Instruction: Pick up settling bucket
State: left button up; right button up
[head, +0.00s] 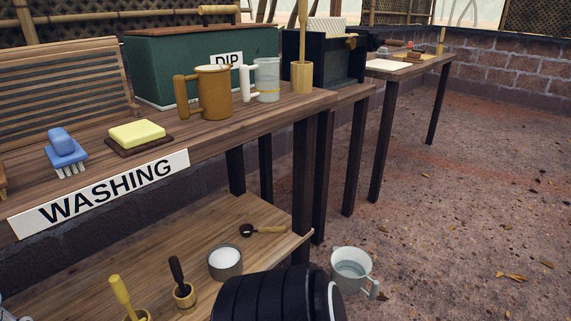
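A pale grey-white bucket-like vessel (351,270) stands upright on the dirt floor, right of the low wooden shelf, in the head view. It has a handle at its lower right and what looks like liquid inside. No label names it as the settling bucket. On the washing table stand a brown mug-like vessel (214,92) with a handle on its left and a clear jug (266,80) with a white handle. Neither of my grippers shows in this view.
The washing table (230,128) holds a yellow sponge (137,134) and a blue brush (64,148). The lower shelf (200,240) holds a grey bowl (225,262) and a ladle (262,230). A dark ribbed form hides the bottom middle. The floor (470,200) at right is mostly clear.

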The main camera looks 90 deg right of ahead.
aim_at(351, 266)
jog(key=z, duration=2.3)
